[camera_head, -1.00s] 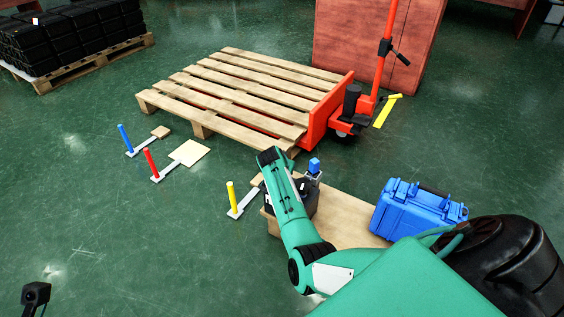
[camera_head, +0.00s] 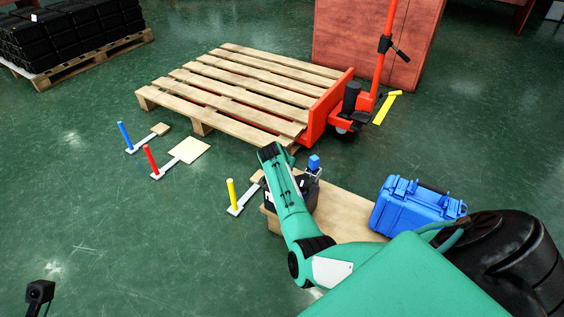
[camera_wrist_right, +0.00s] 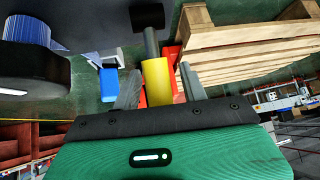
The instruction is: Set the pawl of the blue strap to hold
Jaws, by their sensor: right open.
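A blue upright handle (camera_head: 125,136) stands on a grey bar at the left of the floor. A red one (camera_head: 151,161) and a yellow one (camera_head: 232,195) stand nearer me. A small blue block (camera_head: 314,162) sits on a grey post by the wooden board; I cannot tell which part is the pawl. My right gripper is mostly hidden behind its arm in the head view. In the right wrist view my right gripper (camera_wrist_right: 160,88) is open, with a yellow cylinder (camera_wrist_right: 155,75) showing between its fingers; contact is unclear. A black part at the lower left (camera_head: 38,292) seems to be my left gripper; its jaws are unreadable.
A wooden pallet (camera_head: 235,87) rests on a red pallet jack (camera_head: 328,112). A blue case (camera_head: 415,207) stands on the wooden board (camera_head: 345,212) at right. Loaded black crates (camera_head: 70,40) stand at the back left. The green floor at left front is clear.

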